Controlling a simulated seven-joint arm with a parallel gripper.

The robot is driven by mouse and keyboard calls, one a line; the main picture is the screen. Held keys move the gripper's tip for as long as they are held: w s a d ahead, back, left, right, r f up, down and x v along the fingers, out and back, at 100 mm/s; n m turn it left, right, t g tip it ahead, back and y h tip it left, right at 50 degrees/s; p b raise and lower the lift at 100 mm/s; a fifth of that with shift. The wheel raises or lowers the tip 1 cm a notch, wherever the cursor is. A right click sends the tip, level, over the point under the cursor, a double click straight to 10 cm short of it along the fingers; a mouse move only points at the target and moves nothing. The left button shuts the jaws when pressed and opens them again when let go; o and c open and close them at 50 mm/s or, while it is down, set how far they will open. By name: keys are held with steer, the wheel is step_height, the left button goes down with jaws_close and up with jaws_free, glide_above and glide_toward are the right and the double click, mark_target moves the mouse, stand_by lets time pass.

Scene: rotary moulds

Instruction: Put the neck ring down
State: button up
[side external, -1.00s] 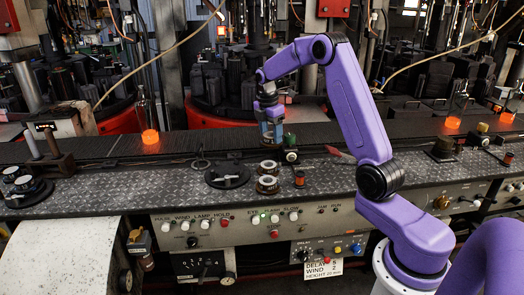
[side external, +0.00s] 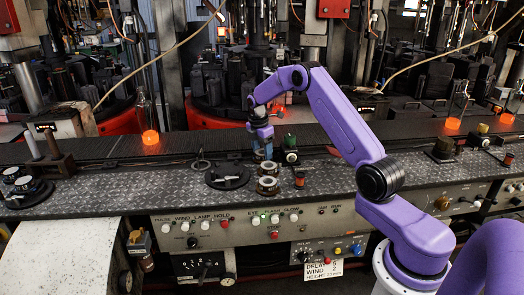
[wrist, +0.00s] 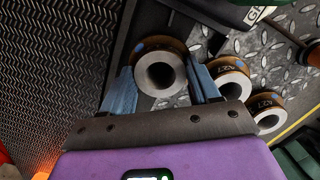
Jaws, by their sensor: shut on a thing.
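My gripper (side external: 262,148) is low over the back edge of the metal bench in the side view. In the wrist view its two blue fingers (wrist: 162,66) are shut on a neck ring (wrist: 160,92), a grey ring with a dark central hole and a brass-coloured band. In the side view the fingers largely hide this ring, and I cannot tell whether it touches the bench. Two similar rings marked A27 stand just right of the gripper in the wrist view, a nearer one (wrist: 239,87) and a farther one (wrist: 275,119). In the side view they stand in front of the gripper (side external: 268,186).
A black round plate with a handle (side external: 228,177) lies left of the rings. A green-topped block (side external: 290,152) and a small orange-black spool (side external: 299,179) stand to the right. A dark conveyor (side external: 110,148) runs behind, carrying glowing orange pieces (side external: 150,137). Bench space at left (side external: 120,185) is clear.

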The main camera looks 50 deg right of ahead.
steer(key=shift+f, duration=0.1)
steer(key=o, duration=1.3)
steer(key=shift+f, duration=0.15)
step_height(320, 180, up, 12)
steer(key=a, duration=0.2)
steer(key=s+a+r, duration=0.1)
steer(key=s+a, duration=0.3)
steer(key=a, duration=0.4)
steer(key=s+a+r+m, duration=0.1)
steer(key=s+a+r, duration=0.1)
steer(key=s+a, duration=0.5)
steer(key=s+a+r, duration=0.1)
steer(key=s+a, duration=0.1)
steer(key=a, duration=0.8)
steer(key=s+f, duration=0.1)
steer(key=s, duration=0.8)
steer(key=s+a+f+m+y, duration=0.1)
steer(key=s, duration=0.9)
steer(key=s+a+f+m, duration=0.1)
steer(key=s, duration=0.8)
steer(key=shift+s+f+y, duration=0.15)
steer(key=shift+f+y, duration=0.05)
steer(key=shift+y, duration=0.2)
